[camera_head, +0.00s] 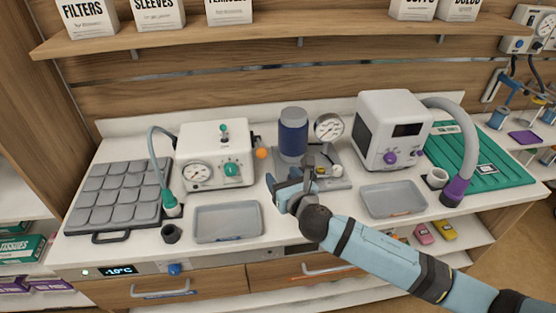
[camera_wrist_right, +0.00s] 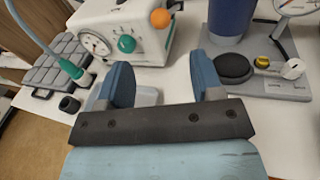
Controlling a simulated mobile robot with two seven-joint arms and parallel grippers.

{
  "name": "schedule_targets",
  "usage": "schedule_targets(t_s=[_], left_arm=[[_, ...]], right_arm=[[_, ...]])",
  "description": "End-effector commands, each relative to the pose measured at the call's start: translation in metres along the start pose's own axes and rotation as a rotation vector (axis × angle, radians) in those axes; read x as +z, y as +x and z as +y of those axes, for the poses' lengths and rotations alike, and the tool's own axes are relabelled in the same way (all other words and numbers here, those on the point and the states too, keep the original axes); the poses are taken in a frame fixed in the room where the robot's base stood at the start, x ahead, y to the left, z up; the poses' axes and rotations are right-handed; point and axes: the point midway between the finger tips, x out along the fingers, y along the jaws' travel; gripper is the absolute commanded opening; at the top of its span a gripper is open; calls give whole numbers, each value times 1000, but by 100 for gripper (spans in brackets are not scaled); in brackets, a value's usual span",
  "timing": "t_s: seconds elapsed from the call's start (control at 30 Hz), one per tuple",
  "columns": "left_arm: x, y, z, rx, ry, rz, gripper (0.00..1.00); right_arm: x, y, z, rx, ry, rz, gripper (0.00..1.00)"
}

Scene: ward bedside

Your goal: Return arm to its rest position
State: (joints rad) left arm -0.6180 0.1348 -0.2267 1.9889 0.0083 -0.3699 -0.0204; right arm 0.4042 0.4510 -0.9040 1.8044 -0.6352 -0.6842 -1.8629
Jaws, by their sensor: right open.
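My right arm comes in from the lower right in the head view. Its gripper (camera_head: 284,187) is over the middle of the white counter, between the two grey trays and in front of the blue cylinder unit. In the right wrist view the two blue fingers of the gripper (camera_wrist_right: 160,88) stand apart with nothing held between them. Beyond them are the white gauge machine (camera_wrist_right: 125,30) and the grey base (camera_wrist_right: 265,80) of the cylinder unit. My left gripper is not in view.
The left grey tray (camera_head: 228,236) and right grey tray (camera_head: 421,210) lie near the front edge. The gauge machine (camera_head: 215,150), blue cylinder (camera_head: 293,138) and white display machine (camera_head: 392,110) stand behind. A grey padded mat (camera_head: 90,220) is left, a green mat (camera_head: 500,178) right. A shelf (camera_head: 290,35) runs above.

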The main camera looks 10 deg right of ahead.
Motion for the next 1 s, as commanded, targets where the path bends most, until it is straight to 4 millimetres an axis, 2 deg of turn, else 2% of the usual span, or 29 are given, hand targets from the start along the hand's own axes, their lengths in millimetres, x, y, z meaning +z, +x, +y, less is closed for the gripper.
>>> schedule_targets(t_s=[0.17,0.27,0.33,0.57,0.7,0.9,1.0], left_arm=[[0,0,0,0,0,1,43],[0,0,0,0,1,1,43],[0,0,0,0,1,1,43],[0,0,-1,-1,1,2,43],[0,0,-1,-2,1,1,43],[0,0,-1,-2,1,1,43],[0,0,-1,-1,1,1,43]], right_arm=[[-2,-1,1,1,18,5,60],[-16,-9,4,4,142,36,60],[-34,-20,8,4,321,77,60],[-112,-86,16,-98,1224,237,60],[-156,-135,11,-240,1791,275,60],[-209,-214,-7,-501,2516,192,60],[-226,-247,-16,-608,2768,108,60]])
